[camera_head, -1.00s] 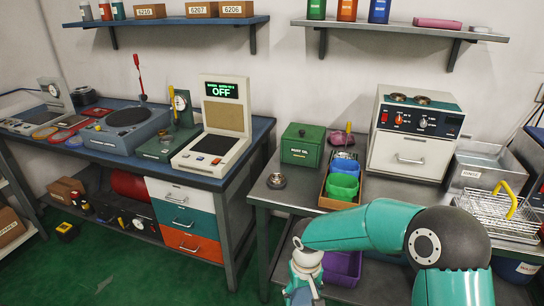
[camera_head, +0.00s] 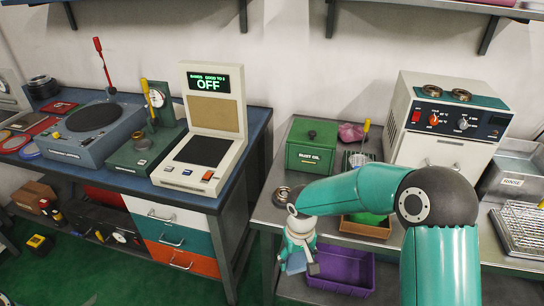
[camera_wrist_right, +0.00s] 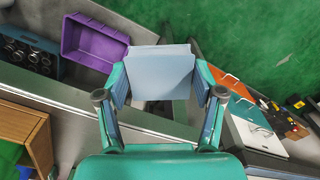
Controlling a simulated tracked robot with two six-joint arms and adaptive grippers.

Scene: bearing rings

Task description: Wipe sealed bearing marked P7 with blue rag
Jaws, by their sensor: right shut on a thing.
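My right gripper (camera_head: 298,262) is in front of the right bench's front edge, left of the purple bin. It is shut on a flat, pale blue piece that looks like the blue rag (camera_wrist_right: 160,74), held between both fingers in the right wrist view. A metal bearing (camera_head: 283,194) lies on the bench top near its left end, beyond the gripper and partly behind my right arm. No P7 mark is readable on it. Two more rings sit on the heater (camera_head: 432,91). My left gripper is not in view.
A green box (camera_head: 311,145) stands behind the bearing. The wooden tray (camera_head: 365,228) is mostly hidden by my right arm. A purple bin (camera_head: 340,270) sits below the bench top. The display device (camera_head: 205,150) stands on the left bench, across a gap.

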